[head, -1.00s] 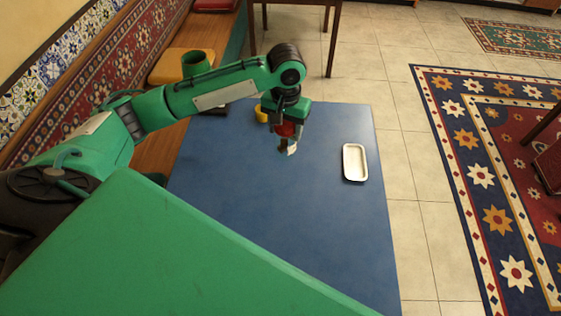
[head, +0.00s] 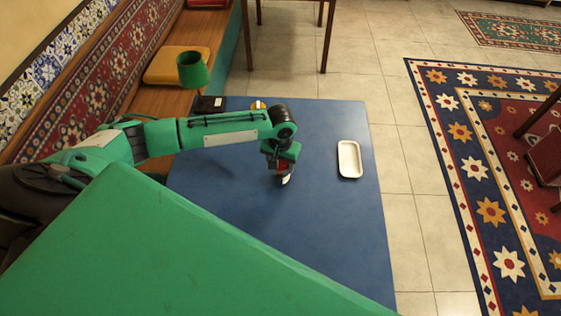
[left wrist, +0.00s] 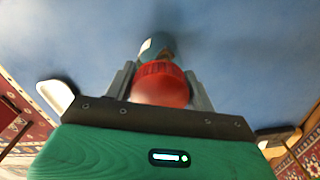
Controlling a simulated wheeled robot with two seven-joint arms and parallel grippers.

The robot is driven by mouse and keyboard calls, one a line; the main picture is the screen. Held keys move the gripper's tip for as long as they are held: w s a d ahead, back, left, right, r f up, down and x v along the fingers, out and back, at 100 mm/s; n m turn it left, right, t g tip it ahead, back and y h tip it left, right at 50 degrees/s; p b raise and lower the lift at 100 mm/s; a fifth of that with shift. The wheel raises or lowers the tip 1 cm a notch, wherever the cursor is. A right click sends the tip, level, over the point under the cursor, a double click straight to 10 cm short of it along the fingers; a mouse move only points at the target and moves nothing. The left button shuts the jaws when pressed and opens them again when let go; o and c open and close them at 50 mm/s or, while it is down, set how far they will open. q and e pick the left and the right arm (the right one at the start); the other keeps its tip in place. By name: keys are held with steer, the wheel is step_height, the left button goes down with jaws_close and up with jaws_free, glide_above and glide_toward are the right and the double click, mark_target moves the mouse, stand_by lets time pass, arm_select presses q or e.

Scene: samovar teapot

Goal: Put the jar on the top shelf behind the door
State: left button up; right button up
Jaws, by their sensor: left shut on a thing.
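A jar with a red lid (left wrist: 160,84) sits between the fingers of my left gripper (left wrist: 160,90) in the left wrist view. Its teal body and pale label (left wrist: 146,45) show beyond the lid. In the head view my left gripper (head: 284,178) is shut on the jar over the blue table (head: 300,240). Only a bit of red and a pale end of the jar show there. I cannot tell how far the jar is above the table. No door or shelf is in view. My right gripper is not in view.
A white tray (head: 349,160) lies near the table's right edge. A cushioned bench (head: 175,65) runs along the left wall. The table's middle is clear.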

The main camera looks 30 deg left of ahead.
arm_select(q)
steer(key=o, duration=1.4)
steer(key=shift+f, duration=0.1)
steer(key=shift+o, duration=0.3)
